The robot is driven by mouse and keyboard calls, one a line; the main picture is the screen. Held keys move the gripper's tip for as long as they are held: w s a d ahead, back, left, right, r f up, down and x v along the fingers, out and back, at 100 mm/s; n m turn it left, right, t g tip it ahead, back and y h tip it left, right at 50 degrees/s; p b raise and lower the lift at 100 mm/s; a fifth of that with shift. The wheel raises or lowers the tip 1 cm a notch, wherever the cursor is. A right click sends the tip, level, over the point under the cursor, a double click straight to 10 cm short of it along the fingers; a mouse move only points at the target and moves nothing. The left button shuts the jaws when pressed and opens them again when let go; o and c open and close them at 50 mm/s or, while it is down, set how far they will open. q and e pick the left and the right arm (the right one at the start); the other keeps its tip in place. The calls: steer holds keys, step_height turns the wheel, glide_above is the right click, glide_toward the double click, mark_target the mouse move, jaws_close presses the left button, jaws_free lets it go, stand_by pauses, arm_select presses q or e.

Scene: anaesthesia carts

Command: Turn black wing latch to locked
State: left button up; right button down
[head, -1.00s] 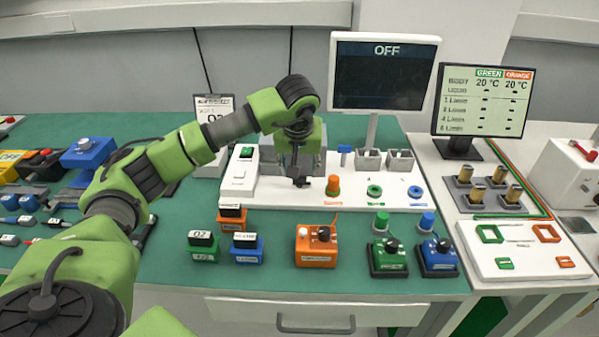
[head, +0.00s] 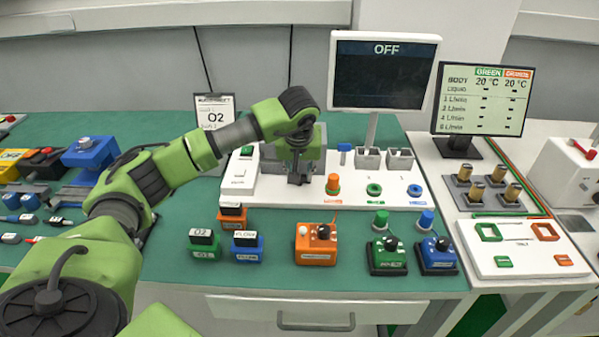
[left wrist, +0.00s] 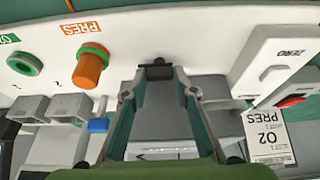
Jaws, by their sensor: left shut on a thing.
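The black wing latch (left wrist: 157,71) sits on the white panel in the left wrist view, between the fingertips of my left gripper (left wrist: 159,84). The left gripper is shut on it. In the head view my left gripper (head: 298,178) points down at the white panel (head: 345,198), left of the orange knob. The latch is hidden behind the gripper there, and I cannot read its angle. My right gripper is in no view.
The orange knob (head: 333,183), green ring (head: 374,190) and blue knob (head: 414,191) stand to the right on the panel. The OFF screen (head: 383,72) rises behind. Orange (head: 316,243), green (head: 387,254) and blue (head: 437,254) boxes stand in front.

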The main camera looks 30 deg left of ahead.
arm_select(q)
steer(key=shift+n, duration=0.8)
steer(key=n+g+y, duration=0.1)
steer(key=n, duration=0.2)
steer(key=n+g+y+p, duration=0.1)
steer(key=n, duration=0.2)
steer(key=shift+w+d+r, duration=0.1)
steer(key=shift+w+d, duration=0.05)
steer(key=shift+w, duration=0.05)
steer(key=n+g+p, duration=0.1)
steer(key=n, duration=0.2)
steer(key=shift+w+n+g, duration=0.1)
steer(key=shift+n+g, duration=0.9)
steer(key=shift+n, duration=1)
